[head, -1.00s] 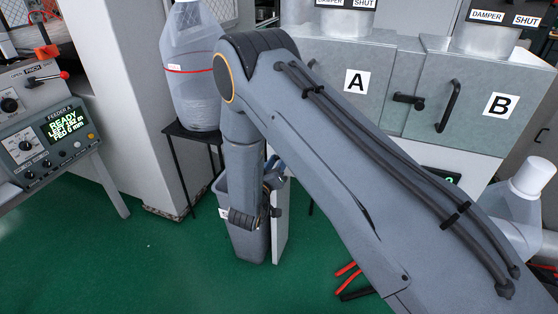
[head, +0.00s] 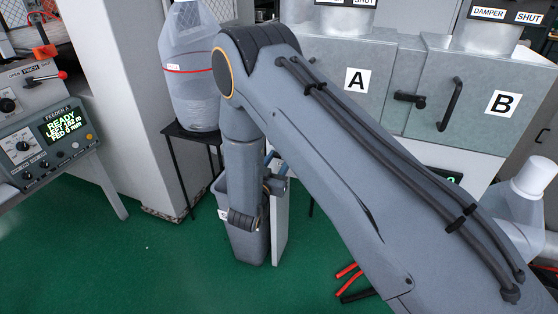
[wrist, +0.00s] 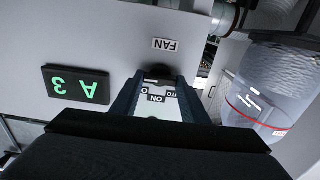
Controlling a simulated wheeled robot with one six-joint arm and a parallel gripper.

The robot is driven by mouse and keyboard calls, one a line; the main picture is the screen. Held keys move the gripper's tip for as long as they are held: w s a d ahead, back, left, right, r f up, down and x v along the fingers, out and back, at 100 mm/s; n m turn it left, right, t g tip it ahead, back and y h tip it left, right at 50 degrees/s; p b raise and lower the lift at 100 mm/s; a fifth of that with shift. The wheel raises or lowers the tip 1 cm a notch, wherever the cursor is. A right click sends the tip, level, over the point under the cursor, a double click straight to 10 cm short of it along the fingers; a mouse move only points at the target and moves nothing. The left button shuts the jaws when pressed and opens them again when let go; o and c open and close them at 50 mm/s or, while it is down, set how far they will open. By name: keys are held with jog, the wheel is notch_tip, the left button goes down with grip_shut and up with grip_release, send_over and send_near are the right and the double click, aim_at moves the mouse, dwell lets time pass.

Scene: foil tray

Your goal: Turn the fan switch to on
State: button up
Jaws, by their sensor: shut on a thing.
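In the wrist view, which is upside down, my gripper (wrist: 158,80) reaches to a pale panel (wrist: 100,28) below the FAN label (wrist: 165,44). Its two fingers are closed on the dark knob of the fan switch (wrist: 158,71). The ON label (wrist: 156,98) shows between the fingers, with other position labels partly covered beside it. Which label the knob points to cannot be told. In the head view my arm hides the switch, and my fingers cannot be made out.
A dark display with green "A 3" (wrist: 76,85) is left of the switch in the wrist view. In the head view, cabinet doors A (head: 345,105) and B (head: 465,125) stand behind my arm, and a grey bin (head: 252,245) stands below.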

dwell(0.4)
jog(key=o, duration=1.1)
jog(key=shift+c, duration=0.2)
jog(key=b+v, duration=0.1)
jog(key=v, duration=0.7)
jog(key=shift+r, duration=0.1)
